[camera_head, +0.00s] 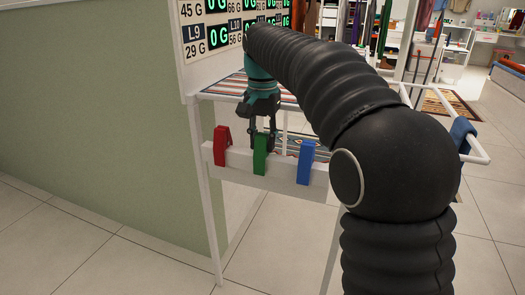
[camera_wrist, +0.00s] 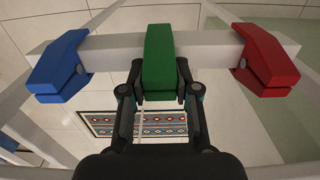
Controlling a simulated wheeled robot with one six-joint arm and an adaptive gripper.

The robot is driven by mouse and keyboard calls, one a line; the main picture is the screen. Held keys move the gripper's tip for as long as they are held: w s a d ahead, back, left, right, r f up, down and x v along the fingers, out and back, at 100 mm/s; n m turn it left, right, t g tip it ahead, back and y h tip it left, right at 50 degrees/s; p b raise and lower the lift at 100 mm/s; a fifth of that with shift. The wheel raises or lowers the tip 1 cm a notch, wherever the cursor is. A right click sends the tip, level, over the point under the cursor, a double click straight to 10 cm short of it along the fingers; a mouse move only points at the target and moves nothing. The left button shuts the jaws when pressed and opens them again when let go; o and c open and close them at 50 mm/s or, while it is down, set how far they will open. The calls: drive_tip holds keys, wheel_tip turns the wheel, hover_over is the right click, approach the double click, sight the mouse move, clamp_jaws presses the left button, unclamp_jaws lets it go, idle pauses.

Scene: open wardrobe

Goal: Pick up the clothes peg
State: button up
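Three clothes pegs sit clipped over a white horizontal bar: red (camera_head: 222,147), green (camera_head: 260,154) and blue (camera_head: 305,160). In the wrist view the blue peg (camera_wrist: 62,67) is on the left, the green peg (camera_wrist: 158,60) in the middle and the red peg (camera_wrist: 265,60) on the right. My gripper (camera_head: 262,133) points down just above and behind the green peg. In the wrist view its fingers (camera_wrist: 159,75) stand on either side of the green peg, with a narrow gap at each side. It looks open. The lower end of the green peg lies between the fingers.
The white bar (camera_head: 238,160) is part of a thin-legged white rack. A striped cloth (camera_head: 290,96) lies behind it. A number board (camera_head: 225,30) and a pale green wall (camera_head: 100,100) stand nearby. A blue cloth (camera_head: 463,133) hangs on a white rail at the right.

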idle(0.3)
wheel_tip(320, 180, up, 7)
drive_tip(key=shift+f+p, duration=0.15)
drive_tip(key=shift+p, duration=0.75)
drive_tip(key=shift+s+r, duration=0.15)
drive_tip(key=shift+r, duration=0.05)
drive_tip(key=s+a+b, duration=0.1)
drive_tip(key=s+a, duration=0.2)
drive_tip(key=s, duration=0.5)
drive_tip(key=s+a+b, duration=0.1)
drive_tip(key=s+a, duration=0.2)
drive_tip(key=s, duration=0.5)
drive_tip(key=shift+s, duration=0.3)
drive_tip(key=shift+a, duration=0.1)
